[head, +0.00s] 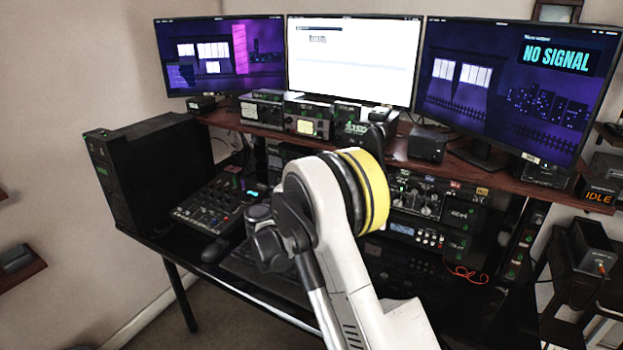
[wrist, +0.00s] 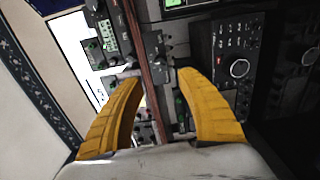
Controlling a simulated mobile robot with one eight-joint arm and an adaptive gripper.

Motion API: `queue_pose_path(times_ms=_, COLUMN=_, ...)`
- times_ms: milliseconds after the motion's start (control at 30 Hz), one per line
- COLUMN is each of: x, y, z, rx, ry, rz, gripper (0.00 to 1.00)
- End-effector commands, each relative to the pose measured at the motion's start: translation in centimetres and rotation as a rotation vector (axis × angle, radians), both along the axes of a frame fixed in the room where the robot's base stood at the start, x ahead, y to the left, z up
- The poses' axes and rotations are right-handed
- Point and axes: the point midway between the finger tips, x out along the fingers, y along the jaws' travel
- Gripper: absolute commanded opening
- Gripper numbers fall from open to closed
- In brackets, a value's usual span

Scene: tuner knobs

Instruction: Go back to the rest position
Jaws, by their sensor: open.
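My gripper (wrist: 160,76) is open in the wrist view, with two yellow fingers apart and nothing between them. The brown shelf edge and small dark boxes show beyond the fingertips. A black radio unit (wrist: 232,60) with a large round knob (wrist: 239,68) is to the right of the fingers, apart from them. In the head view my arm rises from the bottom to the middle, in front of the desk, and hides part of the equipment. The fingers cannot be made out there. A rack unit with knobs (head: 424,205) shows right of the arm.
Three monitors stand on the brown shelf (head: 460,172); the right one (head: 515,85) reads "NO SIGNAL". A black computer tower (head: 150,170) and a mixer (head: 218,200) are at left. Small boxes line the shelf near my arm. Floor is open at lower left.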

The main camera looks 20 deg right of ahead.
Motion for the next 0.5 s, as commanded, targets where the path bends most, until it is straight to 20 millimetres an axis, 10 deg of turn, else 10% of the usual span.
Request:
queue_pose_path(times_ms=300, x=-0.4, y=-0.1, z=0.5, rx=0.023, ry=0.001, rz=-0.001, gripper=0.45)
queue_pose_path(times_ms=500, x=-4.4, y=-0.5, z=3.5, rx=0.221, ry=0.014, rz=-0.007, gripper=0.45)
